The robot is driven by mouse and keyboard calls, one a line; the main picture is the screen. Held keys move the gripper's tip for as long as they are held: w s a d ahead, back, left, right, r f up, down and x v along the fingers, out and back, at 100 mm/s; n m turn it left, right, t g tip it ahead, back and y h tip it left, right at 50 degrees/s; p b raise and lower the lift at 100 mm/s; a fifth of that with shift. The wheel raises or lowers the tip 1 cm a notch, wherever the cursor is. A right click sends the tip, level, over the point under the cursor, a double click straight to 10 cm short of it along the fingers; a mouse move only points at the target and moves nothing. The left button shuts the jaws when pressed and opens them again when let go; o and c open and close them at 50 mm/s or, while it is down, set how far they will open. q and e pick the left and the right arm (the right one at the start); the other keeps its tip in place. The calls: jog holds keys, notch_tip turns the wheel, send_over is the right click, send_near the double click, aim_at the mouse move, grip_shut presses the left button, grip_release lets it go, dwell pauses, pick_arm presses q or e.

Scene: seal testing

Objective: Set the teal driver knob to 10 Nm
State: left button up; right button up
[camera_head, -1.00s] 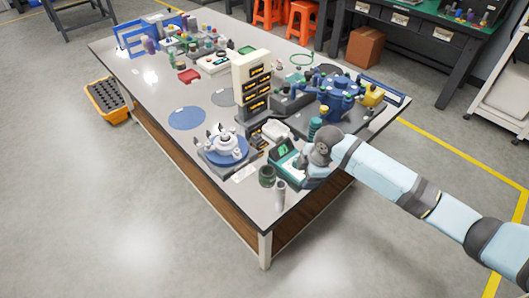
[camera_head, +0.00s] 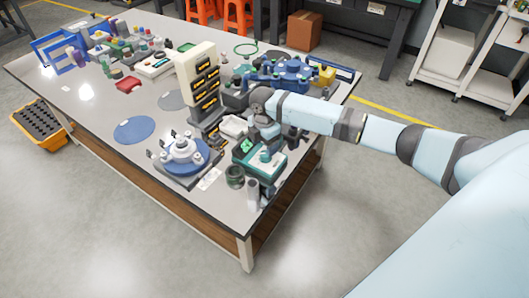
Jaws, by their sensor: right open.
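The teal driver unit (camera_head: 270,170) sits near the right front corner of the grey bench, with a bright green display (camera_head: 246,146) on its left side. A small teal knob (camera_head: 265,155) shows on its top; the setting is too small to read. My right gripper (camera_head: 266,138) points down just above and behind the unit, open, with its dark fingers close to the knob. I cannot tell whether they touch it or are around it. My left gripper is not in view.
A dark green cup (camera_head: 235,177) and a grey cylinder (camera_head: 253,193) stand in front of the unit. A blue and white fixture (camera_head: 184,155) is to the left, beside a cream tower (camera_head: 196,75). A blue rotary fixture (camera_head: 285,72) lies behind my arm.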

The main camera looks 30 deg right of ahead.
aim_at(265, 153)
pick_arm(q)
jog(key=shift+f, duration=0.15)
pick_arm(e)
jog(key=shift+s+f, duration=0.1)
jog(key=shift+f, duration=1.85)
jog(key=c, duration=0.9)
jog(key=shift+r+m+p, duration=0.2)
jog(key=shift+m+p, duration=0.2)
jog(key=shift+p, duration=0.35)
jog(key=shift+c, duration=0.2)
jog(key=m+p, duration=0.2)
jog(key=p, duration=0.1)
jog(key=shift+r, duration=0.1)
jog(key=m+p, duration=0.2)
jog(key=shift+p, duration=0.4)
pick_arm(q)
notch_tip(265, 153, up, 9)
jog(key=p, duration=0.2)
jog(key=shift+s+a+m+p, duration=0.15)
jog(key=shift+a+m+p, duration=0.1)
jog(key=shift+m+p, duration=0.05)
pick_arm(e)
jog(key=shift+f+m, duration=0.25)
jog(key=shift+m, duration=1.25)
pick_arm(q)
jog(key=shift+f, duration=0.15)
